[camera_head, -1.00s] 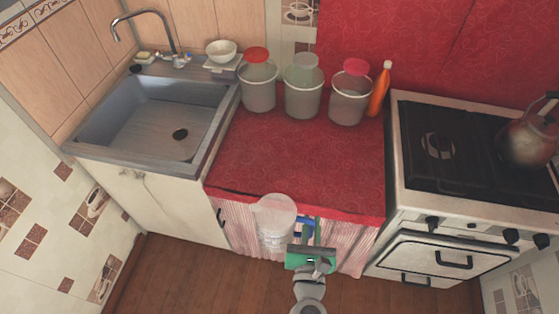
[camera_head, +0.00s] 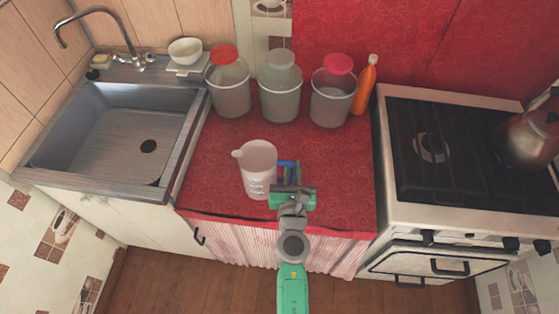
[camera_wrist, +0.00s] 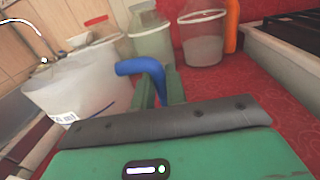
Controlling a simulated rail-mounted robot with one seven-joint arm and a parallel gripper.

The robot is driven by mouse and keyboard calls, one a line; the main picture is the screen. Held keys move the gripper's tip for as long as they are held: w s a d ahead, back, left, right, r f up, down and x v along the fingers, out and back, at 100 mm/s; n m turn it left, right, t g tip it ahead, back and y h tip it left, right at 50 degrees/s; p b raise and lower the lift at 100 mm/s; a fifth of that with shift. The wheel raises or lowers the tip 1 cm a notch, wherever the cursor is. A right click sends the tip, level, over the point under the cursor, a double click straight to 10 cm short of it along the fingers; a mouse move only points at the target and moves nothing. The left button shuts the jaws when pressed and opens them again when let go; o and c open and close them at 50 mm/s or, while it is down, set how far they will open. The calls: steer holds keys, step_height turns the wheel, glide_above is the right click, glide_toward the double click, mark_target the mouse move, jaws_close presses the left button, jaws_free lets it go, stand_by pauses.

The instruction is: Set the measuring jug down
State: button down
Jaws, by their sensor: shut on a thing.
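The measuring jug (camera_head: 257,168) is translucent white with a spout at its left and a blue handle (camera_head: 287,165) at its right. It appears upright over the front part of the red counter (camera_head: 340,180). My gripper (camera_head: 291,184) is shut on the blue handle. In the wrist view the jug (camera_wrist: 75,88) fills the left side, and its blue handle (camera_wrist: 145,68) rises between the fingers of my gripper (camera_wrist: 160,85). I cannot tell whether the jug's base touches the counter.
Three translucent buckets (camera_head: 230,91), (camera_head: 280,100), (camera_head: 331,104) with coloured tops stand along the back, with an orange bottle (camera_head: 366,85) beside them. The sink (camera_head: 115,125) is at left and the stove (camera_head: 450,150) with a kettle (camera_head: 528,140) at right. The counter's middle is clear.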

steer(key=w+a+f+b, duration=0.1)
steer(key=w+f+b, duration=0.3)
steer(key=w+b, duration=0.2)
steer(key=shift+w+a+f, duration=0.2)
steer(key=shift+w, duration=0.35)
steer(key=c, duration=1.8)
jaws_free()
steer(key=shift+f, duration=0.2)
steer(key=shift+c, duration=0.2)
steer(key=o, duration=0.4)
steer(key=s+p, duration=0.3)
steer(key=s, duration=0.9)
steer(key=shift+a+r+p, duration=0.15)
steer(key=shift+a+p, duration=0.15)
steer(key=shift+a, duration=0.05)
